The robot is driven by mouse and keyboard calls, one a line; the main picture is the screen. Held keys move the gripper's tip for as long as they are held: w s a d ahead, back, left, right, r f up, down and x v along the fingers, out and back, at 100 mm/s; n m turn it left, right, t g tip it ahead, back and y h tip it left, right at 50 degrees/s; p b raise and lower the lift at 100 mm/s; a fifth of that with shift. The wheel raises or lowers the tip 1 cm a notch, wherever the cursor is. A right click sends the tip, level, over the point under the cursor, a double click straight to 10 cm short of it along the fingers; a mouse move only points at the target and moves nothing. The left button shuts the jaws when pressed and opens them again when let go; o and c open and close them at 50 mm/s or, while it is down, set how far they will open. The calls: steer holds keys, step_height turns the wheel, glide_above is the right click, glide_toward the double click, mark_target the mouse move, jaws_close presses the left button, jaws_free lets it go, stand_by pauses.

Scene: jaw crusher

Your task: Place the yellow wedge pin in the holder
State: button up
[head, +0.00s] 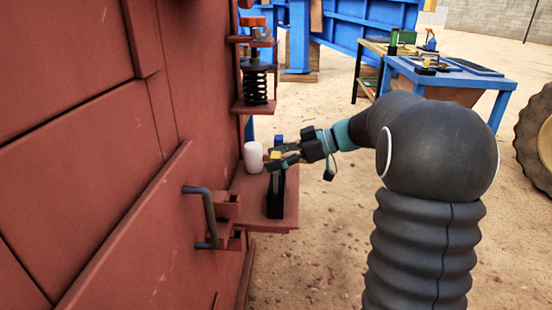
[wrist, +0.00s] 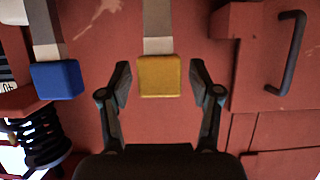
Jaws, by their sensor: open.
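The yellow wedge pin has a yellow block head (wrist: 160,76) and a flat grey shank (wrist: 158,30). In the wrist view its head lies between my two open fingertips, with a gap on each side. In the head view the yellow head (head: 275,155) shows at the tips of my gripper (head: 283,155), above a black upright holder (head: 275,198) on the red ledge. The pin's lower end is hidden, so I cannot tell how deep it sits. A similar blue-headed pin (wrist: 56,80) stands beside it, and its head (head: 278,139) shows behind my gripper.
A white cylinder (head: 253,157) stands left of the holder on the ledge (head: 288,212). A black spring (head: 255,84) is on a bracket above. The red crusher wall (head: 90,130) with a dark handle (head: 203,217) is close at left. Open ground lies to the right.

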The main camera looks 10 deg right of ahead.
steer(key=shift+r, duration=0.2)
steer(key=shift+d, duration=0.35)
steer(key=v, duration=1.1)
steer(key=s+a+f+m+g+h, duration=0.1)
steer(key=s+a+f+m+h, duration=0.15)
steer(key=s+a, duration=0.3)
steer(key=s+a+f+m+g+h, duration=0.1)
steer(key=s+a+m+h, duration=0.35)
steer(key=s, duration=0.25)
steer(key=s+f+m+t+h, duration=0.1)
steer(key=s+f+m+h, duration=0.2)
steer(key=s, duration=0.4)
steer(key=s+f+m+t+h, duration=0.2)
steer(key=s+f+m+h, duration=0.1)
steer(key=s, duration=0.5)
steer(key=shift+a+f+m, duration=0.2)
steer(key=shift+f+m, duration=0.5)
steer(key=shift+f, duration=0.05)
